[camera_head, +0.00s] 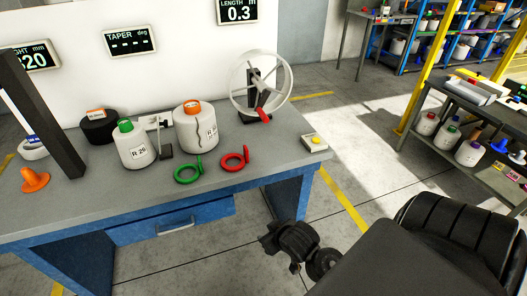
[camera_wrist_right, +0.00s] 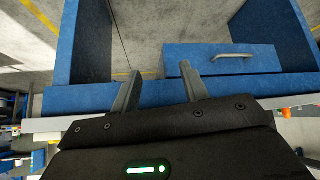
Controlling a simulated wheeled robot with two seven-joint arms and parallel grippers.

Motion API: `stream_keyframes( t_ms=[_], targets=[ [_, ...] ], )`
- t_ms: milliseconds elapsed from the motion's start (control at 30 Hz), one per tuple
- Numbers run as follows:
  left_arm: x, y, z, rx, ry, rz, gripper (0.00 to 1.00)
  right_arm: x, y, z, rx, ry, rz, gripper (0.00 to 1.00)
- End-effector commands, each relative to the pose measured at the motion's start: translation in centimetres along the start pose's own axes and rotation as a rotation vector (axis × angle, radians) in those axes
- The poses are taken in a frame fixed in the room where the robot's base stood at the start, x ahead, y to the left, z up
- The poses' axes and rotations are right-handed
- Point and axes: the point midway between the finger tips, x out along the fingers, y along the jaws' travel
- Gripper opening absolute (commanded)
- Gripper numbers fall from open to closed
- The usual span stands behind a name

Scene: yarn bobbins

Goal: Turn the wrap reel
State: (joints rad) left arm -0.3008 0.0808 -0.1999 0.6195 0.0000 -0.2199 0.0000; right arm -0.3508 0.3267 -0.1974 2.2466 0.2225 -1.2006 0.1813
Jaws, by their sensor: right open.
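The wrap reel (camera_head: 286,82) is a white spoked wheel standing upright on a dark bracket at the right part of the grey workbench (camera_head: 100,205). A red piece (camera_head: 263,115) shows low at its front. My right gripper (camera_head: 281,253) is in front of the bench's right end, low and well apart from the reel. Its two fingers (camera_wrist_right: 163,80) are spread with nothing between them in the right wrist view. That view shows the blue bench front and not the reel. My left gripper is not in view.
Two white bobbins (camera_head: 134,148) (camera_head: 196,130), a green ring (camera_head: 188,173) and a red ring (camera_head: 235,161) lie left of the reel. A box with a yellow button (camera_head: 314,142) is at the bench's right corner.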

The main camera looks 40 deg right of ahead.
Motion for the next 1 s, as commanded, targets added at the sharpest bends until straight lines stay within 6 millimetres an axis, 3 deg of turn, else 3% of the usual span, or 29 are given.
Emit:
stream_keyframes(
  t_ms=[33,267,400,500,600,733,1000],
  targets=[
    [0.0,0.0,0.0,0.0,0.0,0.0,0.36,0.7,1.2,-2.3,0.019,0.064,0.022,0.45],
    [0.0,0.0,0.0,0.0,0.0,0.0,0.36,2.5,7.9,-13.6,0.139,0.403,0.119,0.45],
    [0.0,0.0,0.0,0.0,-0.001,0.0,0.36,1.7,12.9,-20.8,0.192,0.635,0.178,0.45],
    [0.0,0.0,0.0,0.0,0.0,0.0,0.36,0.5,15.9,-24.7,0.214,0.772,0.209,0.45],
    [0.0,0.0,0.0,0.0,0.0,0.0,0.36,-0.5,17.4,-26.7,0.223,0.849,0.223,0.45],
    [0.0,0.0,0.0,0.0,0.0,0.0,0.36,-0.9,18.1,-27.5,0.227,0.881,0.229,0.45],
    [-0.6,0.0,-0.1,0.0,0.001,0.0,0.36,0.3,18.7,-29.2,0.226,0.88,0.23,0.45]
  ],
)
